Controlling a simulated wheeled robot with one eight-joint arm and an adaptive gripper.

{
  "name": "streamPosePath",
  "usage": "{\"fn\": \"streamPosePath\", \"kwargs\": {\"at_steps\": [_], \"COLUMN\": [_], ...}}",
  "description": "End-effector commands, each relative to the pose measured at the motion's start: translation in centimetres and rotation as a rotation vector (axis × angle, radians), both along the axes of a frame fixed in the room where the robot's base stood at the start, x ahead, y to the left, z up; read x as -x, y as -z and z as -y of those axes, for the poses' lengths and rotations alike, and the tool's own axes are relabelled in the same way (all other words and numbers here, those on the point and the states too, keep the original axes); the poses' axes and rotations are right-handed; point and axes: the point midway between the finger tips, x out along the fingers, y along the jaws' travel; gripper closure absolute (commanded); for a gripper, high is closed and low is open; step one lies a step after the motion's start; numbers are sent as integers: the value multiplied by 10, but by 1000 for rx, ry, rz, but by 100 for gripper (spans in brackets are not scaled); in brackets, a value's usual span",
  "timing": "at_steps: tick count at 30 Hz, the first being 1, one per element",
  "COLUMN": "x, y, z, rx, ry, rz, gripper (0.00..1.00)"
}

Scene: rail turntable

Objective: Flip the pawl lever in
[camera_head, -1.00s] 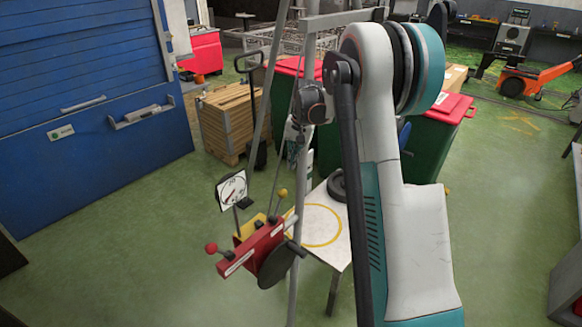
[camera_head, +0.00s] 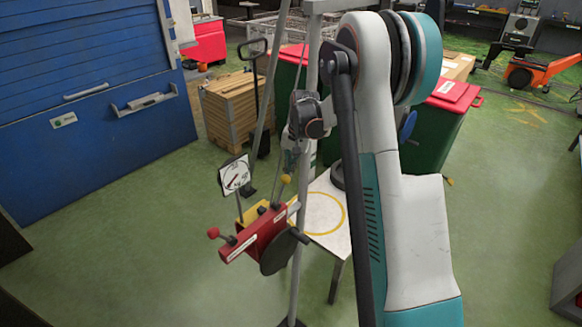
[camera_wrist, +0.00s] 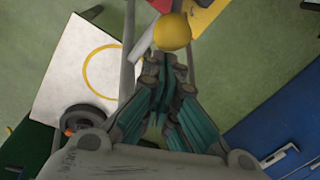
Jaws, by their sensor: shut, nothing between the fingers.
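A red winch-like mechanism (camera_head: 258,236) carries a lever with a yellow knob (camera_head: 285,179) at its upper right. It also has a red-knobbed handle (camera_head: 213,233) at its left and a dark disc (camera_head: 276,254) below. No part is clearly marked as the pawl. My gripper (camera_head: 289,168) is shut and empty, just above the yellow knob. In the wrist view the yellow knob (camera_wrist: 172,32) lies directly beyond my closed fingertips (camera_wrist: 171,62). I cannot tell whether they touch. The lever below the knob is mostly hidden in the wrist view.
A grey post (camera_head: 309,80) stands close beside my gripper. A white dial plate (camera_head: 235,175) rises left of the mechanism. A white table (camera_head: 320,191) with a yellow ring is behind it. Green floor (camera_head: 130,270) is clear at left.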

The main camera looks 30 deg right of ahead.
Motion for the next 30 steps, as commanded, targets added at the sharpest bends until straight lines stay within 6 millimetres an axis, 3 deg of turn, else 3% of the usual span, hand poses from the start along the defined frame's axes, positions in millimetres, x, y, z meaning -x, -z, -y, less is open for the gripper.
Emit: {"fn": "streamPosePath", "kwargs": {"at_steps": [30], "x": [5], "y": [-11], "z": [-14], "rx": [118], "ry": [-1], "rz": [43], "gripper": [100]}}
